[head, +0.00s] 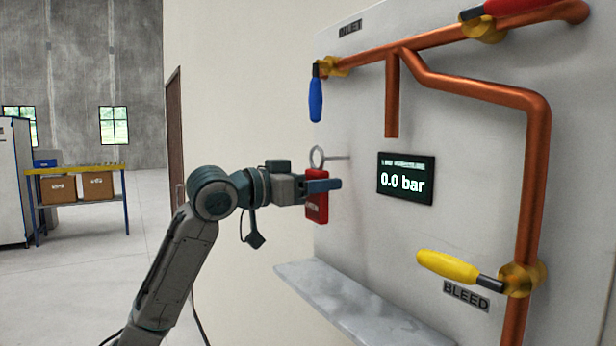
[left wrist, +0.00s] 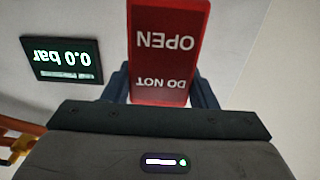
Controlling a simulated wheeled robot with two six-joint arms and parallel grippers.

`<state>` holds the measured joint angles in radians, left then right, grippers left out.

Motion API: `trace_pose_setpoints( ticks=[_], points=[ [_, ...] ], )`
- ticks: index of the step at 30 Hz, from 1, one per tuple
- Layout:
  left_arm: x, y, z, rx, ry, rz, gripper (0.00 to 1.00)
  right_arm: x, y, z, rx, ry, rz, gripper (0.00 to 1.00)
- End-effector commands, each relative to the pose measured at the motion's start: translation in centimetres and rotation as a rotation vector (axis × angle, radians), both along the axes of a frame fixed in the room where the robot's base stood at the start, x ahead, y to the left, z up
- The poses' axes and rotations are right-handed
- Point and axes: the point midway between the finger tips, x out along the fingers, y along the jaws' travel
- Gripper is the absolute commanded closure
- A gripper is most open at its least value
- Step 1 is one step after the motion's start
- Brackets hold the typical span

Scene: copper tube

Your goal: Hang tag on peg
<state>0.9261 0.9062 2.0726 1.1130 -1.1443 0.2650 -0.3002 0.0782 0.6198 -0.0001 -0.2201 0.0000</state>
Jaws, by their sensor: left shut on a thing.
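My left gripper (head: 318,187) is shut on a red tag (head: 317,209) and holds it upright close to the white panel. A ring (head: 316,157) shows at the tag's top, beside a thin peg (head: 338,157) that sticks out from the panel. I cannot tell whether the peg passes through the ring. In the left wrist view the tag (left wrist: 163,45) sits between the fingers, with "DO NOT OPEN" upside down; its ring and the peg are out of that view. My right gripper is not in view.
A display reading 0.0 bar (head: 405,180) is right of the peg. Copper pipes (head: 535,180) carry a blue handle (head: 315,98), a red handle (head: 520,7) and a yellow handle (head: 447,265). A grey shelf (head: 365,308) juts out below the gripper.

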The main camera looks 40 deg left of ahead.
Motion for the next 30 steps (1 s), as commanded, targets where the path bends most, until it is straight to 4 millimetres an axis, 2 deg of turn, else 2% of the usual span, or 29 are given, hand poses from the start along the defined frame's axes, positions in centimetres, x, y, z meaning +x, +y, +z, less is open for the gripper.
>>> trace_pose_setpoints(
  ticks=[15, 30],
  points=[
    [2.8, -1.2, -0.4, -0.001, 0.001, -0.001, 0.7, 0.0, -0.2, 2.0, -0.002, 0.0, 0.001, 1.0],
    [3.4, -1.4, -1.2, 0.0, 0.0, 0.001, 0.7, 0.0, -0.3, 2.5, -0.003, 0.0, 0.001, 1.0]
  ],
)
